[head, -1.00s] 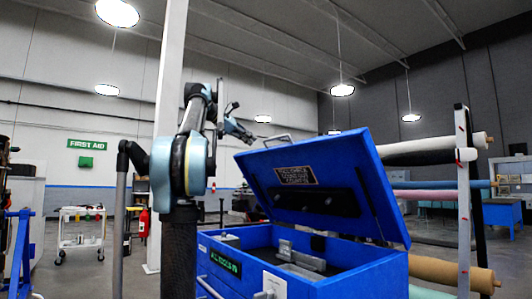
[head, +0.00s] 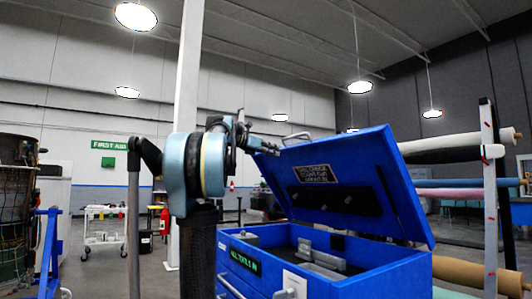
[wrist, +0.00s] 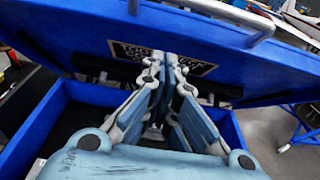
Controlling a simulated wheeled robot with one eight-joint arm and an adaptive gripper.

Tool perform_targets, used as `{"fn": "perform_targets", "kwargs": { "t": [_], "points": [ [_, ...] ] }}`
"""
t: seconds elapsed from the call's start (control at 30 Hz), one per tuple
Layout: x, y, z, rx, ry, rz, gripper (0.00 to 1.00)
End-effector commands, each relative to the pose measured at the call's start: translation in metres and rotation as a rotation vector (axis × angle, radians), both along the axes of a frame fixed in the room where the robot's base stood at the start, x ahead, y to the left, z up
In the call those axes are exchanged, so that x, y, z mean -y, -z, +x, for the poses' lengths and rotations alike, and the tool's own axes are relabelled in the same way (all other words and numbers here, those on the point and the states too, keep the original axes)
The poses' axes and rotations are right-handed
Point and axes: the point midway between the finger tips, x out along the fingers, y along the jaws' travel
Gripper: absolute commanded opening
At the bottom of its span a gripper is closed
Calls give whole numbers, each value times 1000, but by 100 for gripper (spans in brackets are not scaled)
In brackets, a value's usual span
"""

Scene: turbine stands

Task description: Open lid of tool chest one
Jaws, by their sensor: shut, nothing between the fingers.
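The blue tool chest (head: 378,277) stands at right in the head view. Its lid (head: 352,150) is raised and tilted back, with a dark label (head: 314,174) on its inner face and a metal handle (head: 292,137) at its upper edge. My gripper (head: 272,149) is at the lid's upper left edge, shut and empty. In the wrist view my gripper (wrist: 168,62) points at the lid (wrist: 75,32), with the handle (wrist: 215,12) above and right of the fingertips. I cannot tell whether the fingers touch the lid.
Metal parts (head: 320,258) lie in the open chest. A rack (head: 490,190) with fabric rolls stands right of it. A white cart (head: 104,232) and a blue frame (head: 46,250) are at left. Open floor (head: 150,280) lies between them and the chest.

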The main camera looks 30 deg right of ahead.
Motion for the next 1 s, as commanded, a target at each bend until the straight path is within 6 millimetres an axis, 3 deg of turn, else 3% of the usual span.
{"fn": "perform_targets", "kwargs": {
  "t": [0.27,0.5,1.0],
  "points": [
    [46,8,-1,2,4,1,0],
    [71,-9,0,1,1,1,0],
    [79,-15,0,2,0,1,0]
  ]
}}
